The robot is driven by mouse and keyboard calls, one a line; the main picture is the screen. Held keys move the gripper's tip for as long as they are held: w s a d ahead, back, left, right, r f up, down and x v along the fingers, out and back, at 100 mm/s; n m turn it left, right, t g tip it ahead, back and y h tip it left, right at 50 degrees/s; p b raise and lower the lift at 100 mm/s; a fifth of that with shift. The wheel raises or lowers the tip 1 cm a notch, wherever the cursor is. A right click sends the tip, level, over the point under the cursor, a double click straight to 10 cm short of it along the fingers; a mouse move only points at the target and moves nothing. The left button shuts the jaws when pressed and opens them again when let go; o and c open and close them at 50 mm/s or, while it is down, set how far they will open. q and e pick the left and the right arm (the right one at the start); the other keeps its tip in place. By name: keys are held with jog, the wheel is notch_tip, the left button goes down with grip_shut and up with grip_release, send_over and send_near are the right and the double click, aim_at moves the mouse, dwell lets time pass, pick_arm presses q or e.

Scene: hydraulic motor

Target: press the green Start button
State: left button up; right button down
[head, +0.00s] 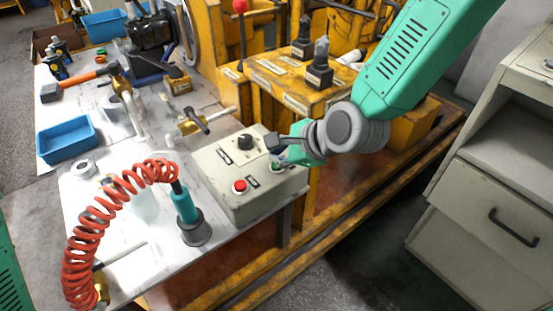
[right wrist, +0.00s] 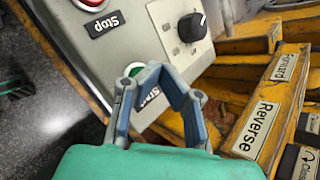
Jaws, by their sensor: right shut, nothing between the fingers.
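The grey control box (head: 225,165) stands at the right end of the white workbench. Its green Start button (right wrist: 135,69) shows in the right wrist view, partly covered by my fingertips, with the Start label partly hidden behind the fingers. In the head view, my right gripper (head: 275,154) is over the box's right side, close to the green button. It is shut and empty. In the right wrist view its fingertips (right wrist: 155,72) are right beside the button; I cannot tell whether they touch it. My left gripper is not in view.
The red Stop button (head: 239,187) and black knob (head: 245,142) share the box top. A red coiled hose (head: 85,230) with a teal-handled tool (head: 185,205) stands to the left. A yellow lever console (head: 280,75) is behind; a grey cabinet (head: 495,220) is right.

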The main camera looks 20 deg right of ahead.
jog(key=shift+r, duration=0.25)
notch_tip(320, 180, up, 5)
jog(key=p, duration=0.5)
jog(key=shift+f, duration=0.1)
dwell(0.6)
jog(key=shift+s+f, duration=0.15)
jog(key=shift+f, duration=0.05)
jog(key=s+d+f+n+g+h, duration=0.1)
jog(key=s+d+f+n+g, duration=0.1)
jog(key=s+d+f+n, duration=0.2)
jog(key=s+d+f+n+g+h, duration=0.2)
jog(key=s+d+f+n, duration=0.3)
jog(key=s+f+n, duration=0.5)
jog(key=s+d+f+n+g+h, duration=0.1)
jog(key=s+d+f+n+g, duration=0.2)
jog(key=s+f+n, duration=0.4)
jog(key=s+d+f, duration=0.1)
jog(key=s, duration=0.5)
jog(key=shift+s+d+h, duration=0.4)
